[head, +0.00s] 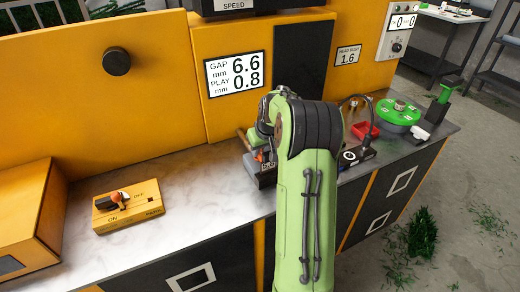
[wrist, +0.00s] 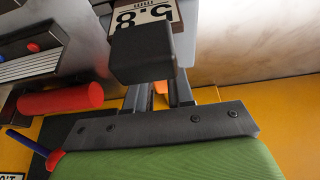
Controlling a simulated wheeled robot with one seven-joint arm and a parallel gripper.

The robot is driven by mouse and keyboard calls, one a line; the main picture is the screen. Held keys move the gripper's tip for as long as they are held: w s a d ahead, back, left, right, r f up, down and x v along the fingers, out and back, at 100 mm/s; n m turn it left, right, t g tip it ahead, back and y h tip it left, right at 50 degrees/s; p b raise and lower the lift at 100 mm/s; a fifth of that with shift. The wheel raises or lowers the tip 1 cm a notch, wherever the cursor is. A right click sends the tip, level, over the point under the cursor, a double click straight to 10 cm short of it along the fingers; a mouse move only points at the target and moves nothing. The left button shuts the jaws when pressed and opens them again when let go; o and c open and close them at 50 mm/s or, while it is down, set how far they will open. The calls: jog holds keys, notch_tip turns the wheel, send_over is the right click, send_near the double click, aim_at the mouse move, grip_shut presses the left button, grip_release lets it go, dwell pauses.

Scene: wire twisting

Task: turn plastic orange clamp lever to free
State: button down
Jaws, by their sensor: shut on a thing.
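The orange clamp lever (wrist: 160,87) shows in the wrist view only as a small orange patch between my gripper's fingers, behind a black block (wrist: 140,52). In the head view, a small orange-red part (head: 258,156) shows beside my wrist, above a dark block with a 5.8 plate (head: 268,166). My gripper (wrist: 158,93) is shut on the lever. Most of the lever and its pivot are hidden, so its angle cannot be told. The 5.8 mm plate (wrist: 143,14) appears upside down at the top of the wrist view.
A red cylinder (wrist: 60,99) lies close on the left in the wrist view. The yellow machine wall (head: 100,60) stands behind the counter. An ON/OFF switch board (head: 128,207) sits left. A red tray (head: 365,131) and green round fixture (head: 398,113) stand right. The left counter is mostly clear.

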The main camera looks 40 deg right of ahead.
jog(key=n+y+p, duration=0.1)
jog(key=n+p, duration=0.1)
jog(key=n+y+p, duration=0.1)
jog(key=n, duration=0.1)
jog(key=shift+s+d+n+p, duration=0.1)
jog(key=shift+s+n+p, duration=0.05)
jog(key=shift+n+p, duration=0.25)
jog(key=n+p, duration=0.1)
jog(key=n, duration=0.1)
jog(key=n+y+p, duration=0.1)
jog(key=n+p, duration=0.1)
jog(key=shift+d+g+y, duration=0.1)
jog(key=shift+g+y, duration=0.2)
jog(key=n+g+y+p, duration=0.1)
jog(key=n+p, duration=0.3)
jog(key=n, duration=0.1)
jog(key=shift+d+p, duration=0.1)
jog(key=shift+p, duration=0.25)
jog(key=shift+w+f+n+g+y+p, duration=0.15)
jog(key=shift+n+g+y+p, duration=0.2)
jog(key=shift+n+p, duration=0.5)
jog(key=shift+w+n+g+y+p, duration=0.1)
jog(key=shift+n+g+y+p, duration=0.15)
jog(key=shift+n+g+p, duration=0.55)
jog(key=shift+n+t, duration=0.35)
jog(key=shift+n, duration=0.2)
